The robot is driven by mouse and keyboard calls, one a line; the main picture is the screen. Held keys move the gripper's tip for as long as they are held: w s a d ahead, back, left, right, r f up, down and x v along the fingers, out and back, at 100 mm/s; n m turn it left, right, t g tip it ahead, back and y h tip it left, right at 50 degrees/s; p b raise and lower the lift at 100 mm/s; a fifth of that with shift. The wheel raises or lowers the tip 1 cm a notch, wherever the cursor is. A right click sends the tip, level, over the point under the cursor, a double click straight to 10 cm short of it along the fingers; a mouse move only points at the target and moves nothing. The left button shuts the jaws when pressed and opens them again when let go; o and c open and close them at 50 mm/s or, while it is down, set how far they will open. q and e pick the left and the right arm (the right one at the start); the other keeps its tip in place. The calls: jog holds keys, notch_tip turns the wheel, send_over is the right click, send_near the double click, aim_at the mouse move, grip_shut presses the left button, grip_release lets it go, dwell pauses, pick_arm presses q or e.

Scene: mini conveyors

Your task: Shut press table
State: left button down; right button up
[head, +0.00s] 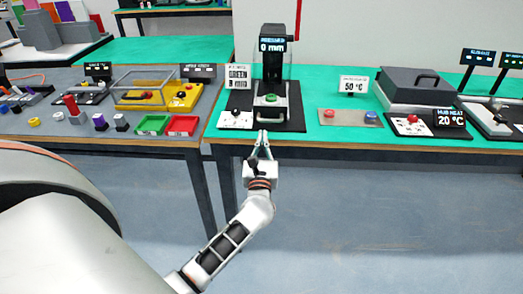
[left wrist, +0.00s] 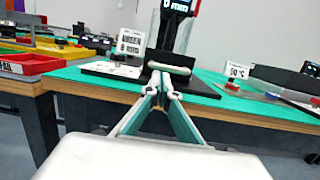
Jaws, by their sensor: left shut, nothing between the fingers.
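The press (head: 272,66) is a dark machine with a display reading 0 mm. A light handle bar (left wrist: 170,68) shows at the front of the press in the left wrist view. My left gripper (head: 262,138) is shut and empty, just in front of the press and the bench edge. In the left wrist view its fingertips (left wrist: 162,86) are close below the bar; contact cannot be told. My right gripper is out of view.
A sign reading GREEN (head: 238,77) and a white button panel (head: 236,120) stand left of the press. A two-button plate (head: 350,118) and a 50 °C sign (head: 354,84) are to the right. A grey lidded machine (head: 415,90) is farther right. The floor before the bench is clear.

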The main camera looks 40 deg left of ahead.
aim_at(264, 116)
pick_arm(q)
jog(key=x, duration=0.4)
jog(key=shift+w+a, duration=0.1)
jog(key=shift+w, duration=0.05)
jog(key=shift+w+a, duration=0.1)
jog(key=shift+w, duration=0.05)
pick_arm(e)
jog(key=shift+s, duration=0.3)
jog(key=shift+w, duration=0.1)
pick_arm(q)
jog(key=x, duration=0.2)
jog(key=f+b+x, duration=0.1)
jog(key=x, duration=0.1)
jog(key=b+x, duration=0.1)
jog(key=x, duration=0.2)
jog(key=shift+w+f, duration=0.25)
jog(key=shift+f, duration=0.05)
jog(key=shift+w+a+r+b, duration=0.1)
jog(key=shift+w+a+b, duration=0.1)
jog(key=shift+w+b, duration=0.1)
jog(key=shift+r, duration=0.2)
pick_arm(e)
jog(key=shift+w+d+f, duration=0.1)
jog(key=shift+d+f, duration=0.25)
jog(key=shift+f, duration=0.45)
pick_arm(q)
jog(key=shift+f, duration=0.1)
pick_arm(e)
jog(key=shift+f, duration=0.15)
